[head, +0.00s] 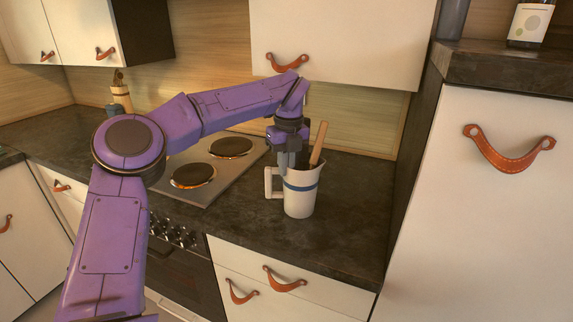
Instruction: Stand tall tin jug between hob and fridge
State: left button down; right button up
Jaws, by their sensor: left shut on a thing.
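A tall pale jug (300,197) with a blue band and a side handle is upright on or just above the dark counter; I cannot tell whether its base touches. A wooden utensil (318,145) sticks out of it. My left gripper (288,162) points down at the jug's left rim and is shut on the jug. The hob (218,178) lies to the left of the jug, partly behind my left arm. The tall white-fronted fridge unit (490,215) stands to the right. My right gripper is out of view.
Bare dark counter (352,205) lies between the jug and the tall unit's side. Two hob plates show, with an orange glow at their edges. A wall cupboard (340,40) hangs above. A utensil holder (121,97) stands at the back left.

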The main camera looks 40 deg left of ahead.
pick_arm(q)
jog(key=c, duration=1.3)
grip_release()
jog(key=shift+w, duration=0.1)
jog(key=shift+o, duration=0.2)
jog(key=shift+r, duration=0.1)
notch_tip(320, 180, up, 12)
jog(key=p, duration=0.1)
jog(key=shift+d+p, duration=0.3)
jog(key=shift+p, duration=0.1)
